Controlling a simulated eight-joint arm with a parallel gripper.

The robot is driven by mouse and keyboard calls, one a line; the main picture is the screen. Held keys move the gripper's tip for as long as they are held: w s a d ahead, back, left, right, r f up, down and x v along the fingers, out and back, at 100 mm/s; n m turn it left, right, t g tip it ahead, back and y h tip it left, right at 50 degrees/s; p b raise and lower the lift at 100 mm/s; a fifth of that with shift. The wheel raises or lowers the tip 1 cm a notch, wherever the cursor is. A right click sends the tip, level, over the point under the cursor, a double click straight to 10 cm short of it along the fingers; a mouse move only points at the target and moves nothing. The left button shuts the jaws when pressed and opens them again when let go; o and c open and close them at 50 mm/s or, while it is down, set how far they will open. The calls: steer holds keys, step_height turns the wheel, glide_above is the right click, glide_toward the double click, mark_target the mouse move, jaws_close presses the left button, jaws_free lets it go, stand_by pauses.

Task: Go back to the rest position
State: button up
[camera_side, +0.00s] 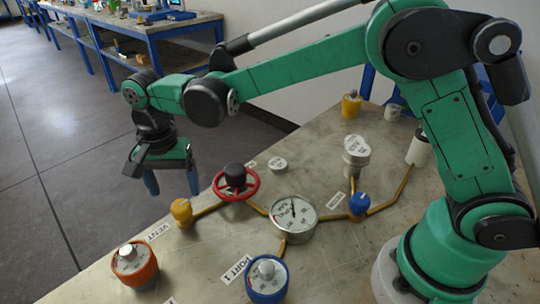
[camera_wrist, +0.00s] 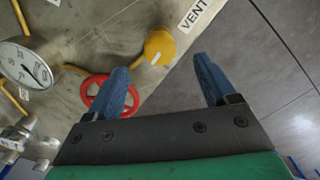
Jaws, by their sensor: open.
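My gripper (camera_side: 171,182) hangs at the left in the side view, pointing down past the table's left edge, over the grey floor. Its two blue fingers are apart with nothing between them, and they also show spread in the wrist view (camera_wrist: 165,88). The red handwheel (camera_side: 236,184) with a dark hub stands on the table to the right of my gripper. In the wrist view the red handwheel (camera_wrist: 97,107) is partly hidden behind the left finger. The yellow knob (camera_side: 181,211) is just below my gripper in the side picture, apart from the fingers.
On the table (camera_side: 205,257) stand an orange-ringed vessel (camera_side: 135,266), a blue-ringed vessel (camera_side: 267,279), a round gauge (camera_side: 294,216), a blue knob (camera_side: 360,204) and yellow pipes. A white cylinder (camera_side: 419,150) stands near my arm. Open floor (camera_side: 70,200) lies at left; a blue-legged bench (camera_side: 150,28) is behind.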

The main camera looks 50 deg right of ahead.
steer(key=shift+r, duration=0.45)
steer(key=s+d+r+n+t, duration=0.45)
steer(key=d+r, duration=0.25)
steer(key=d, duration=0.3)
steer(key=s+d+f+n+t, duration=0.2)
steer(key=s+d+n, duration=0.2)
steer(key=s+d, duration=0.2)
steer(key=shift+s+d+n+t, duration=0.25)
steer(key=shift+s+n+t, duration=0.1)
steer(key=shift+s, duration=0.3)
stand_by(0.3)
